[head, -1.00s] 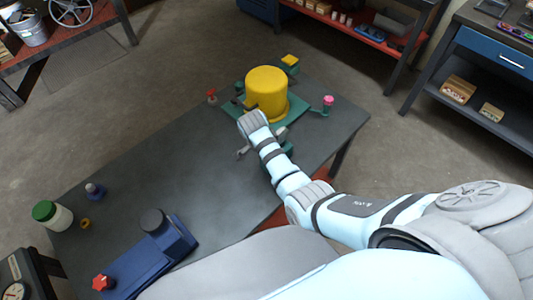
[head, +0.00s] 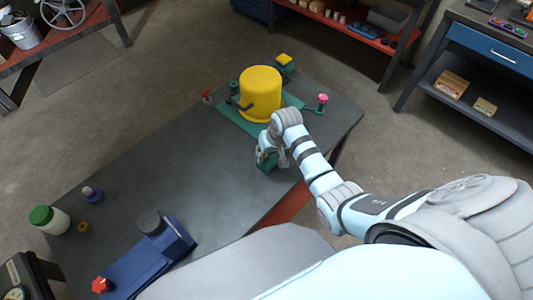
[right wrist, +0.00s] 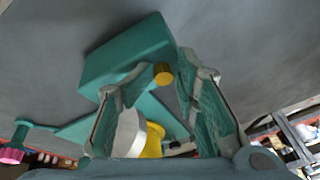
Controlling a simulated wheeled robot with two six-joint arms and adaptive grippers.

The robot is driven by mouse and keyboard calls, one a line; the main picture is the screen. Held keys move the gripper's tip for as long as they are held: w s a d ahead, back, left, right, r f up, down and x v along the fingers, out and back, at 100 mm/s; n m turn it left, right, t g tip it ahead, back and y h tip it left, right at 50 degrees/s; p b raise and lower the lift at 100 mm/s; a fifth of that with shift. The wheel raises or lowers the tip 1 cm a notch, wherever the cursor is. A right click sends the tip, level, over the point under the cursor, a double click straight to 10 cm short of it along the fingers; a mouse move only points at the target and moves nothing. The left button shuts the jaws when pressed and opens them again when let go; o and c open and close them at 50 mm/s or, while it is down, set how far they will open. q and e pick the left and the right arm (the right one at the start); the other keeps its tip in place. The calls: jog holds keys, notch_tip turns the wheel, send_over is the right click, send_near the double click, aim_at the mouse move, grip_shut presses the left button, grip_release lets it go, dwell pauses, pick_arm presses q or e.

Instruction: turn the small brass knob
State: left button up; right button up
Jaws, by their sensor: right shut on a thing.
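The small brass knob (right wrist: 163,74) shows in the right wrist view against a teal block (right wrist: 125,52). My right gripper (right wrist: 160,80) has its fingertips on either side of the knob and is shut on it. In the head view my right gripper (head: 272,152) reaches down at the teal block (head: 266,166), near the table's right edge. The knob cannot be made out there, behind the gripper. My left gripper is not in view.
A yellow cylinder (head: 260,92) stands on the teal base just behind my gripper. A pink-topped lever (head: 322,100) and a red-topped part (head: 207,96) flank it. A blue device (head: 150,262) and a green-lidded jar (head: 48,219) stand at the front left. The table's middle (head: 170,165) is clear.

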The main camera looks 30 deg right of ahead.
jog(key=shift+s+a, duration=0.15)
jog(key=shift+s, duration=0.1)
grip_shut()
jog(key=shift+a+f, duration=0.1)
